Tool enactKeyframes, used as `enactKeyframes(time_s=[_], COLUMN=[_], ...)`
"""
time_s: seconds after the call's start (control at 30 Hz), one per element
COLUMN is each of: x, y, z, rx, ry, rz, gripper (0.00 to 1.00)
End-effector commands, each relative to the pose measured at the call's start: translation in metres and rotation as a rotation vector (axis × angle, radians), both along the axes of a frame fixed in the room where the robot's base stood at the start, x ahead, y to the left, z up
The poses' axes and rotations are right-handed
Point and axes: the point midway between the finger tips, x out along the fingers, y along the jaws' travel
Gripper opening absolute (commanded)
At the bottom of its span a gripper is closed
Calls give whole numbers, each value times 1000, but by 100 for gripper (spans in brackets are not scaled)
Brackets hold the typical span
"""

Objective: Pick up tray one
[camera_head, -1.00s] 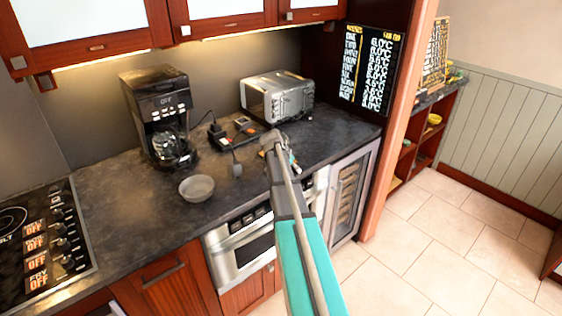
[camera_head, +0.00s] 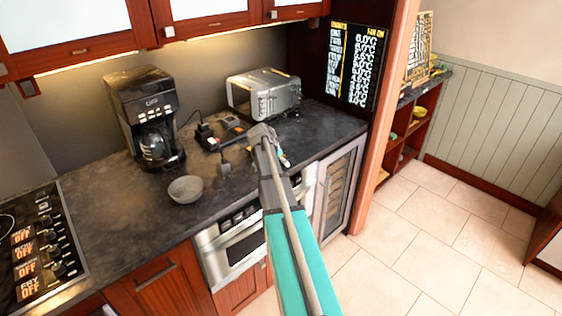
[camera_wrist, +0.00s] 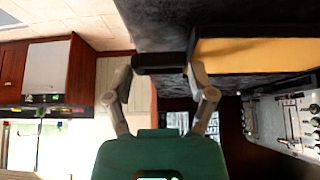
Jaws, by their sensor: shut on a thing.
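My gripper (camera_head: 263,133) is above the dark counter in the head view, in front of the silver toaster oven. In the wrist view my gripper (camera_wrist: 162,68) has its two fingers on either side of a dark, bar-like piece (camera_wrist: 160,63) and is shut on it. I cannot tell whether this piece is part of tray one, and I see no label on it. My arm hides part of the counter and of the steel microwave drawer (camera_head: 236,246) below the counter's front edge.
A coffee maker (camera_head: 146,115), a grey bowl (camera_head: 185,189) and the toaster oven (camera_head: 264,94) stand on the counter (camera_head: 120,205). A stove (camera_head: 40,250) is at left. A glass-door cooler (camera_head: 337,188) is right of the drawer. The tiled floor (camera_head: 440,240) at right is clear.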

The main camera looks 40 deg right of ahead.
Motion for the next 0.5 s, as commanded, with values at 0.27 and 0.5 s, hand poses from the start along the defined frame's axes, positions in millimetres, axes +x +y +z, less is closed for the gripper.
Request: enactKeyframes(time_s=[0.27,0.5], x=[-16,-36], y=[9,21], z=[35,64], rx=[0,0], ry=[0,0], rz=[0,0], gripper=[10,10])
